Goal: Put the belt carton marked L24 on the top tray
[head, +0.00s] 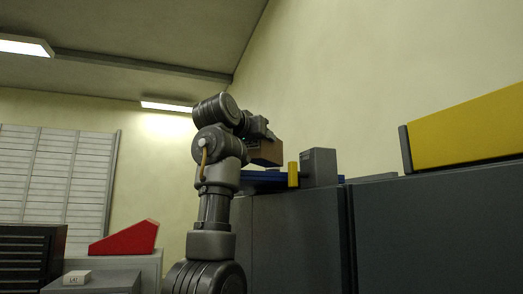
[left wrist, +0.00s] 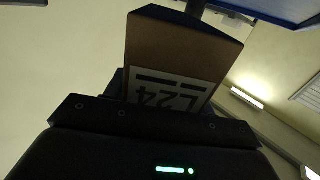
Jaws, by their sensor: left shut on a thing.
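The brown belt carton (head: 266,151) is held up at the end of my left arm. In the left wrist view the carton (left wrist: 172,52) shows a white label reading L24, upside down. My left gripper (head: 262,133) is shut on it; the dark jaws also show in the left wrist view (left wrist: 150,118). A blue tray (head: 262,180) lies on top of the dark cabinet, and the carton appears just above it in the head view. A blue-edged surface (left wrist: 275,12) at the top right of the left wrist view looks like this tray. My right gripper is not in view.
A yellow post (head: 293,174) and a grey block (head: 318,167) stand at the tray's right. The dark cabinet (head: 300,235) fills the space below. A yellow panel (head: 465,128) is at right. A red wedge (head: 125,238) and small white box (head: 77,277) are low left.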

